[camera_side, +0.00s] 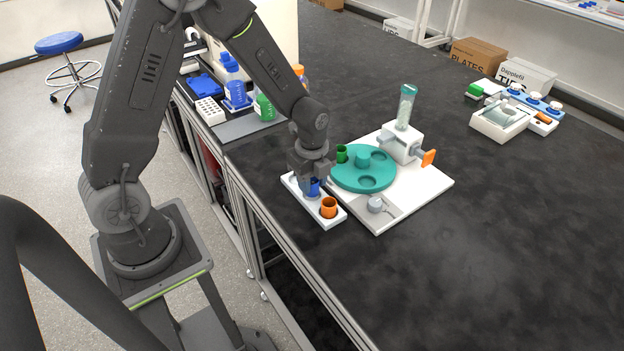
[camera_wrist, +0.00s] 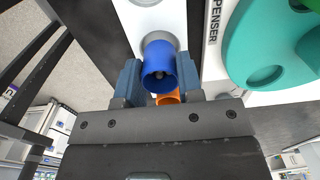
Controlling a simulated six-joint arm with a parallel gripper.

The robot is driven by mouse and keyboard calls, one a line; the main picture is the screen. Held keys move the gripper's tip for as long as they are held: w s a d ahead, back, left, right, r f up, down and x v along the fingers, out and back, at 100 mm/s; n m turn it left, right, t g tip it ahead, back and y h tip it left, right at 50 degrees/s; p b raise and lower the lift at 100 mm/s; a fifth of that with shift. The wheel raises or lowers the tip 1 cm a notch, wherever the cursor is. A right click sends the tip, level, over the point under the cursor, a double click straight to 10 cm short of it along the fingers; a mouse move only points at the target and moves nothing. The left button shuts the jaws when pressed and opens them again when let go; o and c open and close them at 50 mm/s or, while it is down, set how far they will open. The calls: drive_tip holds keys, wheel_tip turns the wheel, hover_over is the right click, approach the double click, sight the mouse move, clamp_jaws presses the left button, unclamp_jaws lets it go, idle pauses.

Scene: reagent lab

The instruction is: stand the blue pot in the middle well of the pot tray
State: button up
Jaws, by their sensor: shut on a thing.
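The blue pot (camera_side: 313,188) is between the fingers of my gripper (camera_side: 312,181), which is shut on it. In the wrist view, the blue pot (camera_wrist: 158,62) is held between both fingers, with a round well rim showing just beyond it. The white pot tray (camera_side: 325,224) lies under my gripper near the bench edge, and the pot is over its middle part. I cannot tell whether the pot's base is down in the well. An orange pot (camera_side: 329,206) stands in the tray's near end well. Another well (camera_wrist: 146,2) shows empty in the wrist view.
A white board with a teal turntable (camera_side: 362,180) is close to the tray's right. A green pot (camera_side: 342,153) stands on the turntable. A dispenser (camera_side: 403,142) rises at the board's back. Bottles (camera_side: 233,85) stand behind at left.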

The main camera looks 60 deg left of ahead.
drive_tip(key=shift+f, duration=0.75)
idle(0.8)
drive_tip(key=o, duration=1.3)
drive_tip(key=shift+r, duration=3.5)
